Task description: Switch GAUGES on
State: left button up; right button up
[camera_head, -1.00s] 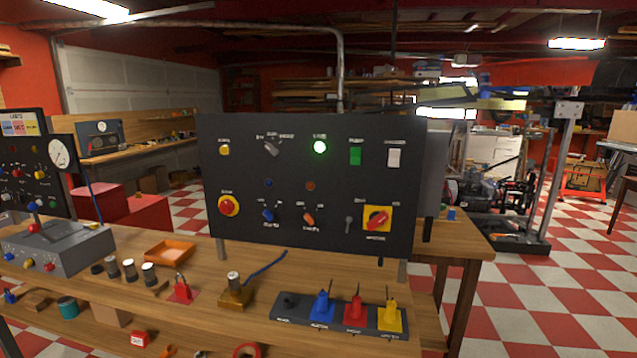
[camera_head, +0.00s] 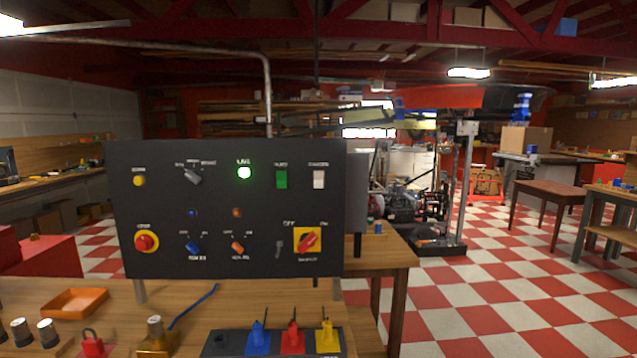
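A dark upright control panel (camera_head: 215,270) stands on the wooden bench. The small labels are blurred; the one above the white rocker may read GAUGES, but I cannot be sure. I cannot tell which way either rocker is tipped. Neither of my grippers is in view.
Lower on the panel are a red stop button (camera_head: 146,242), blue (camera_head: 194,249) and orange (camera_head: 238,247) knobs, and a red rotary switch on yellow (camera_head: 308,240). An orange tray (camera_head: 75,302) and a dark strip with coloured padlock-like pieces (camera_head: 258,338) lie in front.

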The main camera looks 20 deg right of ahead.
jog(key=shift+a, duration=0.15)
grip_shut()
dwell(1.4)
